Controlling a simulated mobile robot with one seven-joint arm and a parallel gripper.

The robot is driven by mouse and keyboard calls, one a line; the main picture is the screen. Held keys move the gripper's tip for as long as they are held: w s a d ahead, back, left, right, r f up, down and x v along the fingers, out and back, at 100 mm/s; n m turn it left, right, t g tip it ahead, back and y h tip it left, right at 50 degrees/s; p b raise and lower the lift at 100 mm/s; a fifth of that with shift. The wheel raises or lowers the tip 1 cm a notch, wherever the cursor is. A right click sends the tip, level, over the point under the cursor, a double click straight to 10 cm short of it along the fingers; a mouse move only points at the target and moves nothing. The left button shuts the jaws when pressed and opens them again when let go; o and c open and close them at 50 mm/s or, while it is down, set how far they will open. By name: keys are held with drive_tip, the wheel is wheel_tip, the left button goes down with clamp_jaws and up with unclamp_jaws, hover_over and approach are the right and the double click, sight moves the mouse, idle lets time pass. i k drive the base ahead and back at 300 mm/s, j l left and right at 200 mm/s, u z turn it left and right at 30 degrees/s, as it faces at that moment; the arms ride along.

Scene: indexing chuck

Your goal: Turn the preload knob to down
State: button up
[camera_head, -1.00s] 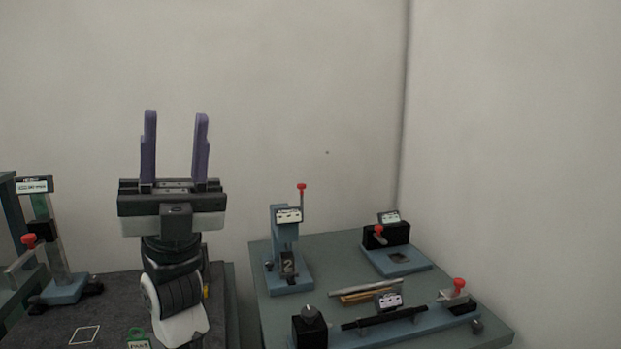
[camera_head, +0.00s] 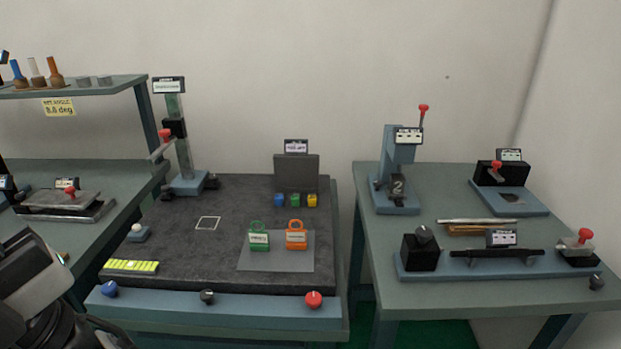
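Several knobs show, and I cannot read which one is the preload knob. On the right table, a long blue fixture (camera_head: 440,271) carries a black block with a round dark knob (camera_head: 424,235) at its left end. The front rail of the middle bench has a blue knob (camera_head: 109,289), a black knob (camera_head: 207,297) and a red knob (camera_head: 313,299). My gripper is out of view; only part of my arm shows at the lower left.
The dark middle bench (camera_head: 180,260) holds green and orange padlock-like tags and small colored blocks. A press with a red-topped lever (camera_head: 397,165) and a black-block fixture (camera_head: 510,195) stand at the right table's back. A gap separates the two tables.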

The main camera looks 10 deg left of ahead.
sight(378, 184)
drive_tip(key=i+l+u, duration=0.15)
drive_tip(key=l+u, duration=0.15)
drive_tip(key=u, duration=0.15)
drive_tip(key=i+l+u, duration=0.15)
drive_tip(key=l+u, duration=0.2)
drive_tip(key=u, duration=0.15)
drive_tip(key=l+u, duration=0.35)
drive_tip(key=l, duration=0.65)
drive_tip(key=i, duration=0.05)
